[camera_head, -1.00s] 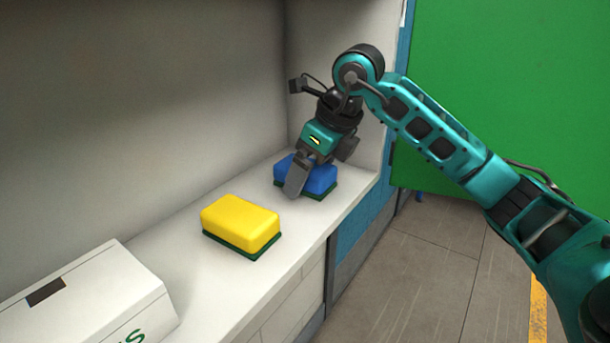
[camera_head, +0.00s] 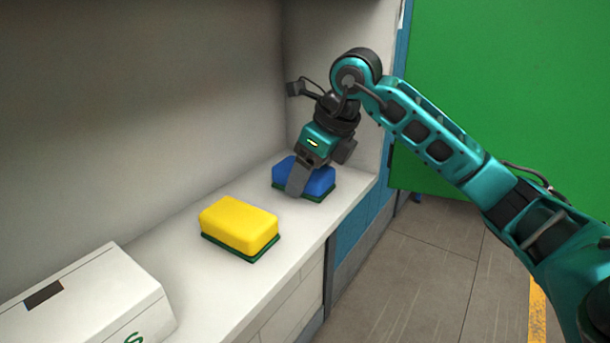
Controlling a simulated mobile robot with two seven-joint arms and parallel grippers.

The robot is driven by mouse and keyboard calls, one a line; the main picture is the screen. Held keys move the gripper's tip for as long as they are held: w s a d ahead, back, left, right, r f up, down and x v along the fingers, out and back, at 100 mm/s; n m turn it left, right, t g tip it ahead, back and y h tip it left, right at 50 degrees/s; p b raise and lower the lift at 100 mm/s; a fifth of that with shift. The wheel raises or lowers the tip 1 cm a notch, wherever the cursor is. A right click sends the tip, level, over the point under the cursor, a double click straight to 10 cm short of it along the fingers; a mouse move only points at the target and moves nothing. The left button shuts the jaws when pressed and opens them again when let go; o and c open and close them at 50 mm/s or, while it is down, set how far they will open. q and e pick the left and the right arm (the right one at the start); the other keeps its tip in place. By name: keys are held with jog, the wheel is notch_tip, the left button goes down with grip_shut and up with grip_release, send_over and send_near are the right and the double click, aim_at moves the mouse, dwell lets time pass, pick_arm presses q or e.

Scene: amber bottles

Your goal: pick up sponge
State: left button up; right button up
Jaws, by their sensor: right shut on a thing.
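A blue sponge (camera_head: 320,182) with a dark green underside lies on the white shelf at the far right end. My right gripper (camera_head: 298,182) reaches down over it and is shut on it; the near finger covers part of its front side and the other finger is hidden. The sponge still appears to rest on the shelf. A yellow sponge (camera_head: 238,226) with a green underside lies nearer on the same shelf, apart from the gripper. My left gripper is not in view.
The white shelf (camera_head: 200,277) runs along a grey wall, with a side wall close behind the blue sponge. A white box (camera_head: 85,298) stands at the lower left. A green panel (camera_head: 510,90) is behind my right arm. The tiled floor lies below right.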

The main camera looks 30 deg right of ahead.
jog(key=shift+s+r, duration=0.15)
jog(key=shift+r, duration=0.3)
jog(key=r, duration=0.6)
jog(key=shift+s+a+r, duration=0.1)
jog(key=shift+s+a, duration=0.1)
jog(key=shift+s, duration=0.15)
jog(key=s+a, duration=0.3)
jog(key=s, duration=0.5)
jog(key=s+a, duration=0.4)
jog(key=s, duration=0.5)
jog(key=shift+s+b, duration=0.3)
jog(key=shift+b, duration=0.05)
jog(key=shift+a, duration=0.1)
jog(key=o, duration=0.5)
jog(key=shift+c, duration=0.2)
jog(key=c, duration=0.5)
